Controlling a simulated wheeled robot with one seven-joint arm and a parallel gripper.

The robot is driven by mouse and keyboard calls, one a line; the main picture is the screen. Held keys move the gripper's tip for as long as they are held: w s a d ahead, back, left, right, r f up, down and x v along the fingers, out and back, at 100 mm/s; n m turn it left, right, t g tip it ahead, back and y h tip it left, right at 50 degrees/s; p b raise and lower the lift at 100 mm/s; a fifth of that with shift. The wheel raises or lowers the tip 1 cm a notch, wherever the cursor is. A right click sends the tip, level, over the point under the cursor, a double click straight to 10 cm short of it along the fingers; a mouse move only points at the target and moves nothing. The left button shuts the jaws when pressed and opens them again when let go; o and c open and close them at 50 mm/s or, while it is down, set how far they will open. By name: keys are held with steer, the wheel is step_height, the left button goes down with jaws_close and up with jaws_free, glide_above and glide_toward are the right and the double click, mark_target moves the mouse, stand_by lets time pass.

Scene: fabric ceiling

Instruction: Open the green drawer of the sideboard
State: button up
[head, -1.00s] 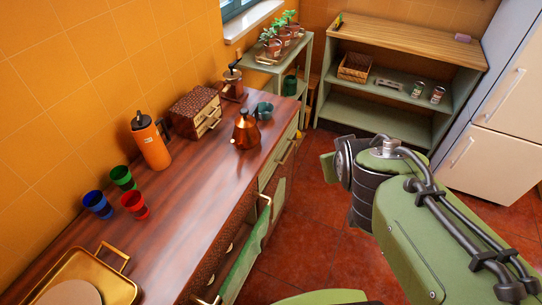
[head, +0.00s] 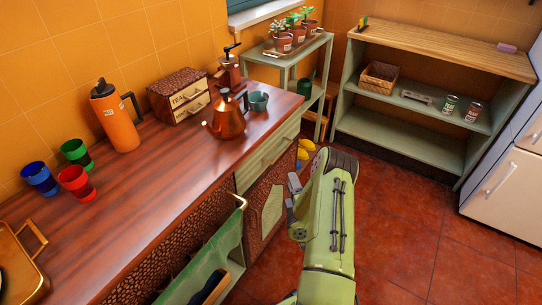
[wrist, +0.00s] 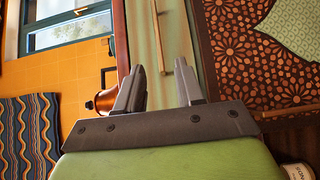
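The sideboard (head: 150,195) has a dark wooden top and runs along the wall on the left in the head view. Its pale green drawer front (head: 262,163) with a brass bar handle (head: 279,151) is near the far end and looks shut. The wrist view, turned sideways, shows the green front (wrist: 176,20) and the handle (wrist: 157,35) beyond my fingers. My gripper (wrist: 160,85) is open and empty, its two fingers apart, facing the front; no contact with the handle shows. In the head view my gripper (head: 294,195) is small and partly hidden by my arm.
A green-fronted compartment (head: 215,255) stands open nearer me, with dark items inside. A copper kettle (head: 226,118), teal cup (head: 259,102), tea box (head: 182,95), orange flask (head: 115,120) and coloured cups stand on top. A green shelf (head: 415,130) stands behind; red floor is free at right.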

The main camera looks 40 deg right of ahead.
mark_target(282, 151)
steer(key=shift+x, duration=7.65)
steer(key=shift+d+r, duration=0.1)
steer(key=shift+r, duration=0.1)
jaws_close()
steer(key=shift+s, duration=0.1)
